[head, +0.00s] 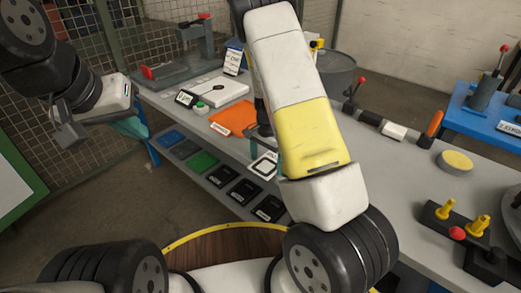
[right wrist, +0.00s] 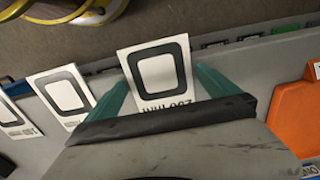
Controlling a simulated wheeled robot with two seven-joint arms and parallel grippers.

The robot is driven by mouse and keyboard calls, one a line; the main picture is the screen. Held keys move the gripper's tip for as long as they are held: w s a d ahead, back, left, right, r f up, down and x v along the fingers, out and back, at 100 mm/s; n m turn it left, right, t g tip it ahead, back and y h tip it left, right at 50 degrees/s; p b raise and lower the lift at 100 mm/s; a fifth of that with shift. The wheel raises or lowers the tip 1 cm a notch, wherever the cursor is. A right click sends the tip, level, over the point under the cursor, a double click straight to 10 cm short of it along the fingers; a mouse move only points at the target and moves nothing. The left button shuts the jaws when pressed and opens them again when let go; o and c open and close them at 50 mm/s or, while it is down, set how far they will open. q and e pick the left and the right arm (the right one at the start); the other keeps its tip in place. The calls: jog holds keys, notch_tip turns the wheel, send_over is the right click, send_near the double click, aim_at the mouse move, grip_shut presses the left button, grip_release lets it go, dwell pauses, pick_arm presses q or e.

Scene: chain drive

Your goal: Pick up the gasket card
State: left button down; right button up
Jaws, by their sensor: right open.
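A white gasket card (right wrist: 160,68) with a black rounded-square ring and printed text lies at the table's front edge, partly overhanging it, in the right wrist view. A white card with a black ring (head: 265,164) also shows beside my right arm in the head view. My right gripper (right wrist: 165,76) is open, its teal fingers on either side of the card; I cannot tell whether they touch it. In the head view my arm mostly hides this gripper. My left gripper (head: 133,127) is off the table's left end, its finger gap unclear.
Two similar ring cards (right wrist: 62,90) (right wrist: 12,115) lie along the edge to the left in the wrist view. An orange mat (head: 233,118) lies on the grey table. A blue stand (head: 490,112) is at right.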

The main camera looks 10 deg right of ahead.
jog(key=c, duration=1.1)
